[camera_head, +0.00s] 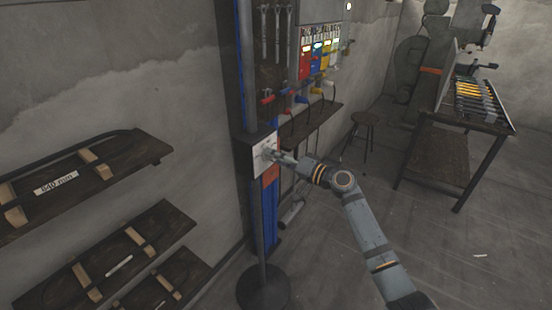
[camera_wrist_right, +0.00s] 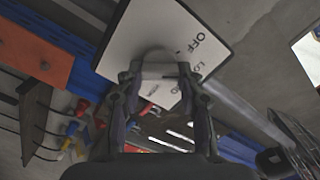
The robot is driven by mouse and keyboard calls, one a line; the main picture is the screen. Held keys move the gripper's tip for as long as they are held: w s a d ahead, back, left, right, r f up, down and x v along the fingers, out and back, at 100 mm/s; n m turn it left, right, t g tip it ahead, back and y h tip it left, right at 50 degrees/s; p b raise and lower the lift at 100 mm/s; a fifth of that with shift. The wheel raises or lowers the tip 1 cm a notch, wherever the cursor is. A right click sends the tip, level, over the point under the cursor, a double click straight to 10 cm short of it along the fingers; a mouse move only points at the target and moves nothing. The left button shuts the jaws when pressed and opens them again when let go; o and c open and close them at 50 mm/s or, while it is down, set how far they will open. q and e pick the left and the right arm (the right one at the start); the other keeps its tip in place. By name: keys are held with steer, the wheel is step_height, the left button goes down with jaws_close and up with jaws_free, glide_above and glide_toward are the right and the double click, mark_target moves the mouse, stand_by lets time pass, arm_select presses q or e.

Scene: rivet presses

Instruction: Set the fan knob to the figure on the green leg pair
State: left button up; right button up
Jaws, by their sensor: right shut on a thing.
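The fan knob (camera_wrist_right: 160,57) is a pale round knob on a white control plate (camera_wrist_right: 204,27) marked "OFF", with other lettering partly covered. In the head view the plate (camera_head: 259,146) is on a dark box on a post. My right gripper (camera_head: 271,154) is at the plate, and in the right wrist view its two fingers (camera_wrist_right: 160,72) are shut on the knob's sides. The fingers hide much of the knob and dial, so its setting is unreadable. My left gripper is out of view.
Wooden wall shelves (camera_head: 120,252) are at the left, one labelled "840 mm". A stool (camera_head: 366,119) and a workbench (camera_head: 497,119) with a tool rack stand at the right. The post's round base (camera_head: 263,290) is on the floor. Open floor lies at the lower right.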

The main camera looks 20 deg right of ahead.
steer(key=shift+m, duration=1.1)
steer(key=o, duration=1.2)
steer(key=shift+c, duration=0.2)
steer(key=shift+d, duration=0.1)
steer(key=v, duration=1.2)
steer(key=shift+f, duration=0.1)
